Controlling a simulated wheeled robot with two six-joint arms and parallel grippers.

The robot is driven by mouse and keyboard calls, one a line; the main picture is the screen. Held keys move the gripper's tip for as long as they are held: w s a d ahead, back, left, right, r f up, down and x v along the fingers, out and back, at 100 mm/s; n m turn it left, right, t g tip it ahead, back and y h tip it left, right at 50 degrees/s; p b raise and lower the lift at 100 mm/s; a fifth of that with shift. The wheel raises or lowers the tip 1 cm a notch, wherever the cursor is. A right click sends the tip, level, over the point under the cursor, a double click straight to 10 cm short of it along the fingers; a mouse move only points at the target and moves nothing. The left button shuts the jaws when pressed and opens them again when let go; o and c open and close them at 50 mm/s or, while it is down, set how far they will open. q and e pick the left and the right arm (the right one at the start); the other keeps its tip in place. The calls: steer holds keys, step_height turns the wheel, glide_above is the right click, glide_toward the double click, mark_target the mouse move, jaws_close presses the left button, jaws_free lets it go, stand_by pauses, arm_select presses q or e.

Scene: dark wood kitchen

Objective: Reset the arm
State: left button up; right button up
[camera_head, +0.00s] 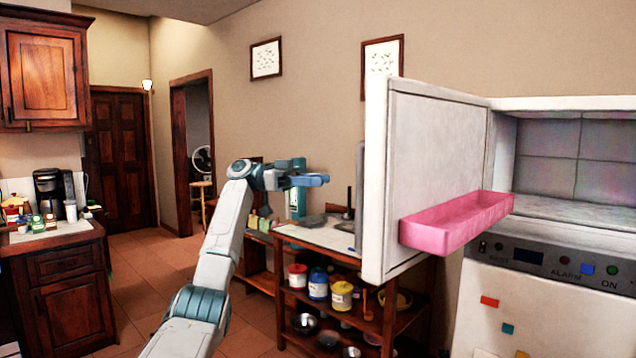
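My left arm rises from the bottom of the head view, and my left gripper (318,180) is raised at the middle of the picture, pointing right. It is seen from the side, so I cannot tell how far apart its fingers are. I see no object held in it. The gripper is left of the open white door (432,150) and apart from it in the picture. My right arm and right gripper are not in view.
The white appliance (560,280) at right stands open, with a pink tray (455,222) on its door. A wooden shelf table (330,237) with jars stands behind my arm. A counter with a coffee maker (50,190) is at left. Open floor (150,275) lies between.

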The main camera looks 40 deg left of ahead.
arm_select(q)
steer(key=shift+w+f, duration=0.1)
